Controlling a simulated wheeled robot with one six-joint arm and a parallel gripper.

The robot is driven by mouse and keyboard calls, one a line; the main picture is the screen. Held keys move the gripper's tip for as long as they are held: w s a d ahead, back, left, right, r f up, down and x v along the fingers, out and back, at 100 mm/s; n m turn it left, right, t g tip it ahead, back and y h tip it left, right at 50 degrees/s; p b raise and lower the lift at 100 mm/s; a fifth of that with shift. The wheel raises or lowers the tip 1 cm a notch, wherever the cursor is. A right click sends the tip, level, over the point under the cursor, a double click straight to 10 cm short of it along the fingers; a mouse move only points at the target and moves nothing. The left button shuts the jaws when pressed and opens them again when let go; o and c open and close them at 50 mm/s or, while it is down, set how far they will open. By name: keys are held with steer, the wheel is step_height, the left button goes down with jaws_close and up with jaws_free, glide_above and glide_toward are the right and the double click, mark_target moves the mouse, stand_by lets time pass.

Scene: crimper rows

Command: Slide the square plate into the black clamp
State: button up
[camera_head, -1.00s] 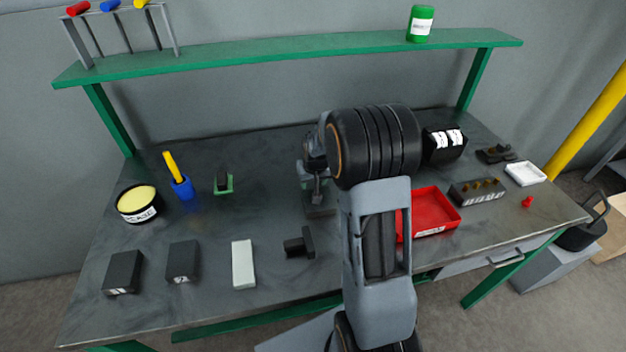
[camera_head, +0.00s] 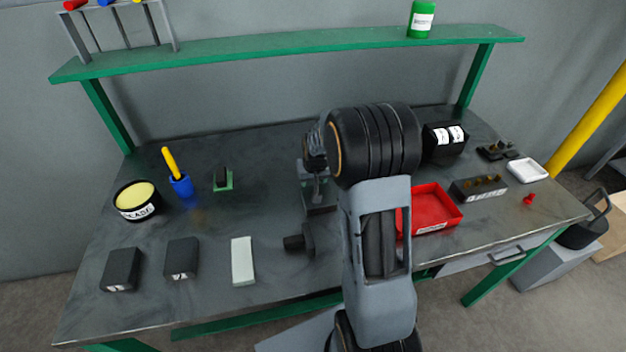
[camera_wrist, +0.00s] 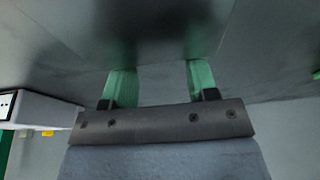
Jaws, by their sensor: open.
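My gripper (camera_wrist: 160,82) is open in the wrist view, its two green fingers apart with nothing seen between them. In the head view my arm and wrist cover much of the table's middle. A dark block-like fixture (camera_head: 319,207) stands under my wrist, partly hidden; it may be the black clamp, but I cannot tell. A small green square plate (camera_head: 228,187) with a black upright piece (camera_head: 222,175) on it sits left of the middle. I cannot tell whether this is the task's plate. A black piece with a round end (camera_head: 300,240) lies near the front edge.
Two black blocks (camera_head: 121,270) (camera_head: 181,259) and a pale bar (camera_head: 243,262) lie at the front left. A yellow-topped tub (camera_head: 137,211) and a blue cup (camera_head: 182,187) stand behind. A red tray (camera_head: 433,201) is to the right. A green shelf (camera_head: 280,47) spans the back.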

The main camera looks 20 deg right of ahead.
mark_target(324, 220)
stand_by(0.4)
steer(key=shift+s+a+f+b, duration=0.1)
steer(key=shift+s+a+b, duration=0.15)
steer(key=shift+s, duration=1.1)
steer(key=shift+s+a+b, duration=0.1)
steer(key=shift+s+a, duration=0.2)
steer(key=shift+s, duration=1.05)
steer(key=shift+s+a, duration=0.3)
steer(key=shift+s, duration=1.15)
steer(key=shift+s+a, duration=0.25)
steer(key=shift+s, duration=1.15)
steer(key=shift+s+a, duration=0.3)
steer(key=shift+s, duration=1.15)
step_height(324, 220, up, 7)
steer(key=w+p, duration=0.1)
steer(key=p, duration=0.4)
steer(key=shift+w+d, duration=0.15)
